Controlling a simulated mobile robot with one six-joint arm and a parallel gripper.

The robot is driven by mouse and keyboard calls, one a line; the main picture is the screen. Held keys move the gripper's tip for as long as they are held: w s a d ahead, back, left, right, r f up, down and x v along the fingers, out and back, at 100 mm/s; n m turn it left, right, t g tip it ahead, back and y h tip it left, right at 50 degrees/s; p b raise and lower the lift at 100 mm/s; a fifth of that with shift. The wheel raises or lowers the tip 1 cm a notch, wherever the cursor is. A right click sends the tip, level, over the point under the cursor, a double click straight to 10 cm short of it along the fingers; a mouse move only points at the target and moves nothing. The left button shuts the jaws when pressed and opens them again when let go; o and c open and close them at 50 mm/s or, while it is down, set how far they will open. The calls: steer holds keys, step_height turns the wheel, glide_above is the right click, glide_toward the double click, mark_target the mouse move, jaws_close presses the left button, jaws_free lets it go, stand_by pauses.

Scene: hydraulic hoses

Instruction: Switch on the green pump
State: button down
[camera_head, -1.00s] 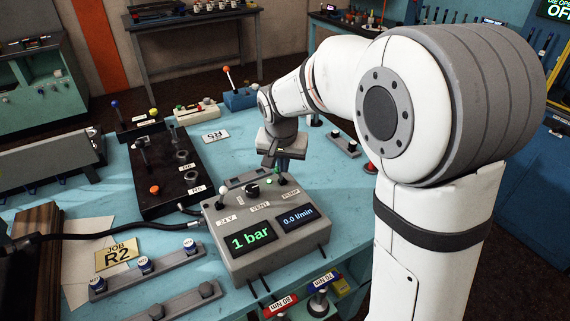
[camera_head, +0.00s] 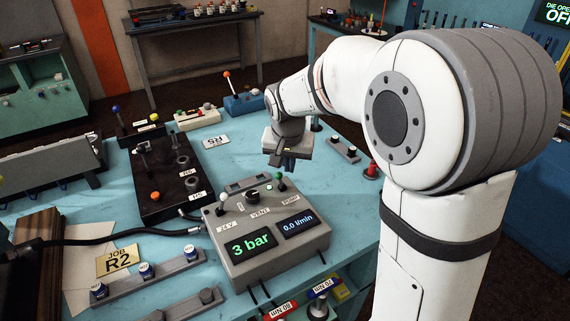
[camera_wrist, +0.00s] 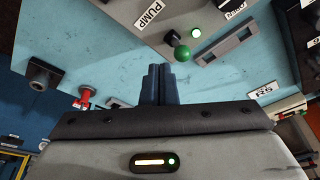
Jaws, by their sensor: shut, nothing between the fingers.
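The grey pump box (camera_head: 262,252) stands on the blue table; its left display reads 3 bar and its right one 0.0 l/min. A green-knobbed lever (camera_head: 281,179) stands at its back right by the PUMP label; the knob also shows in the wrist view (camera_wrist: 182,52), with a lit green lamp (camera_wrist: 195,32) beside it. A white-knobbed lever (camera_head: 221,198) is by the 24V label. My gripper (camera_head: 284,162) is shut and empty, behind and above the green lever, apart from it. Its fingertips show in the wrist view (camera_wrist: 165,70).
A black valve block (camera_head: 170,185) with levers stands left of the box. A red knob (camera_head: 372,169) is on the table at right. A hose (camera_head: 130,234) runs to the box from the left.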

steer(key=d+v, duration=0.2)
steer(key=v, duration=0.9)
steer(key=shift+s+b, duration=0.3)
steer(key=shift+b, duration=0.15)
steer(key=shift+d, duration=0.1)
